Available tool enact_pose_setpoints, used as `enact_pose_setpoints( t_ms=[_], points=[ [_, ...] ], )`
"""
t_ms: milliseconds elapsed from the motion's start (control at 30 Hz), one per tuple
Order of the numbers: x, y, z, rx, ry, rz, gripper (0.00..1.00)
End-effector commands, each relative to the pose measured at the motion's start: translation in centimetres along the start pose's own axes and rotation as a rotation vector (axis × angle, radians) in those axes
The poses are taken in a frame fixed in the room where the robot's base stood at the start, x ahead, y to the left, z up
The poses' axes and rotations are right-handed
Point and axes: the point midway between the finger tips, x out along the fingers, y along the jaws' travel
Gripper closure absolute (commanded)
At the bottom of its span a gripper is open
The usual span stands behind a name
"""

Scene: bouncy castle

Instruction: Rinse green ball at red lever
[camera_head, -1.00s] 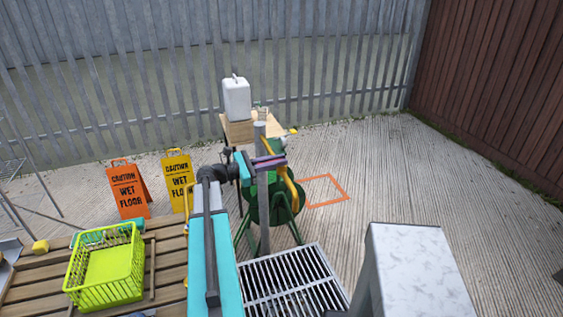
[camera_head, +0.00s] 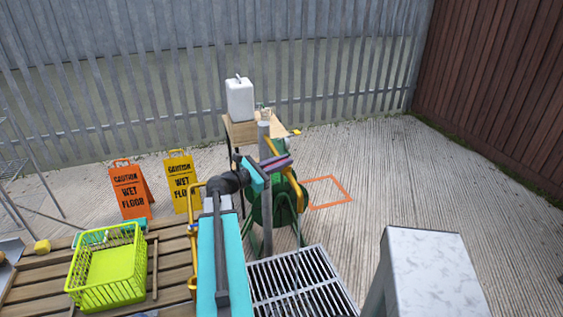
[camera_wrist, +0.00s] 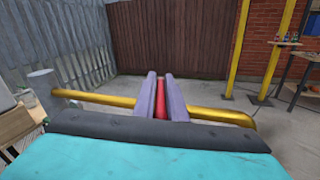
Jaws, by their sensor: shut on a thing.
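My gripper (camera_head: 288,160) has purple fingers and reaches out beside the grey post in the head view. In the wrist view my gripper (camera_wrist: 163,90) is shut on a narrow red piece, which looks like the red lever (camera_wrist: 160,100). The lever is mostly hidden between the fingers. A golden pipe (camera_wrist: 100,98) runs crosswise at the fingers; yellow pipework (camera_head: 298,190) also shows beside the post in the head view. I cannot make out the green ball in either view.
A metal floor grate (camera_head: 300,285) lies below the post (camera_head: 266,220). A green reel (camera_head: 285,205) stands behind. A lime basket (camera_head: 108,265) sits on the slatted bench at left. Two wet-floor signs stand beyond. A pale speckled block (camera_head: 432,265) is at front right.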

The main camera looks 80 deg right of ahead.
Motion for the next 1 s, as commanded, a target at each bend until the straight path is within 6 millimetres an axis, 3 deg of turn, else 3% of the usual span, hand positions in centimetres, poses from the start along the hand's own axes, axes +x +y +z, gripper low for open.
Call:
enact_pose_setpoints(
  t_ms=[100,133,233,667,1000],
  points=[
    [-0.1,0.1,0.0,-0.001,0.0,0.001,1.0],
    [-0.2,0.1,0.0,-0.001,0.0,0.002,0.87],
    [-0.2,0.1,0.0,-0.001,0.0,0.002,0.72],
    [-0.5,0.1,-0.1,0.0,0.001,0.002,0.72],
    [-3.9,0.1,-0.2,0.0,0.0,0.004,0.72]
  ],
)
